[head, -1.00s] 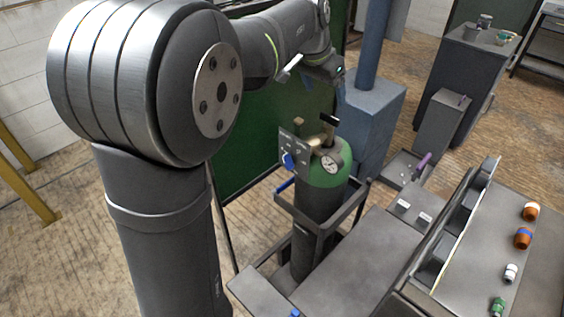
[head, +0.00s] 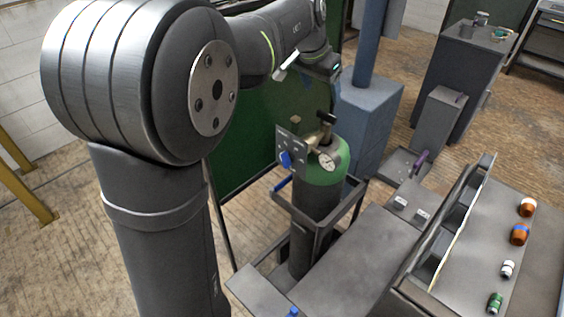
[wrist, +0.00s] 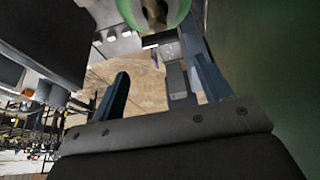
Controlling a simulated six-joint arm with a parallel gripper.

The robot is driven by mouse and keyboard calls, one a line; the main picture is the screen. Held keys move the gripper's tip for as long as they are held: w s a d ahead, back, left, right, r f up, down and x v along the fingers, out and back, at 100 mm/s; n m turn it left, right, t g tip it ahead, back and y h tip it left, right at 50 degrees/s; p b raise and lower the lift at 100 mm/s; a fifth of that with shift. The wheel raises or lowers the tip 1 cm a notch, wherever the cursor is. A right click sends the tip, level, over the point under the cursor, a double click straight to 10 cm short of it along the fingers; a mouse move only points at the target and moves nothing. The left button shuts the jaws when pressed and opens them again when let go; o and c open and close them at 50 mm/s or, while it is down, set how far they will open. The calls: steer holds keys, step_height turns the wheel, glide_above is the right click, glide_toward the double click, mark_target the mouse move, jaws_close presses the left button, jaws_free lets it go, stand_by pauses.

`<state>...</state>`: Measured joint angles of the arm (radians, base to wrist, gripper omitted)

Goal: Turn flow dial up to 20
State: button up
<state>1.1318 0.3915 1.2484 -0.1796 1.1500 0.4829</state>
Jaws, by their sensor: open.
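A blue knob (head: 286,159), which looks like the flow dial, sits on a grey panel (head: 292,143) in front of the green-topped cylinder (head: 327,172). A round white gauge (head: 326,161) is right of the panel. The panel markings and the dial reading are too small to read. My gripper (head: 322,88) is open and empty, above and behind the panel in the head view, apart from it. In the wrist view its two blue fingers (wrist: 160,82) are spread, with the green cylinder top (wrist: 176,14) at the upper edge. The knob does not show clearly there.
The cylinder stands in a dark frame (head: 352,195). A blue post and box (head: 368,118) stand behind it. A dark green panel (head: 243,130) is at the left. A bench (head: 540,240) at the right carries several small coloured bottles (head: 519,234).

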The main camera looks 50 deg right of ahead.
steer(key=shift+n+g+y, duration=0.3)
steer(key=shift+g, duration=0.1)
steer(key=a+f, duration=0.1)
steer(key=s+a+f, duration=0.1)
steer(key=a, duration=0.1)
steer(key=shift+a+f, duration=0.15)
steer(key=shift+a, duration=0.05)
steer(key=c, duration=0.7)
steer(key=s+a+f+n+g, duration=0.1)
steer(key=a+f, duration=0.1)
steer(key=a, duration=0.1)
steer(key=s+a+f+g+y, duration=0.1)
steer(key=a+f, duration=0.1)
steer(key=a, duration=0.1)
steer(key=s+a+f+n+g+y, duration=0.1)
steer(key=a+f, duration=0.1)
steer(key=a, duration=0.1)
steer(key=shift+a+f+n, duration=0.1)
steer(key=shift+a+n, duration=0.05)
steer(key=shift+n, duration=0.15)
steer(key=s+a+f+n+g, duration=0.4)
steer(key=a+n+g, duration=0.15)
steer(key=a, duration=0.25)
steer(key=n+t+h, duration=0.9)
steer(key=n+h, duration=0.7)
steer(key=n, duration=1.6)
glide_toward(283, 163)
steer(key=d, duration=0.9)
steer(key=shift+d+f, duration=0.15)
steer(key=shift+d, duration=0.1)
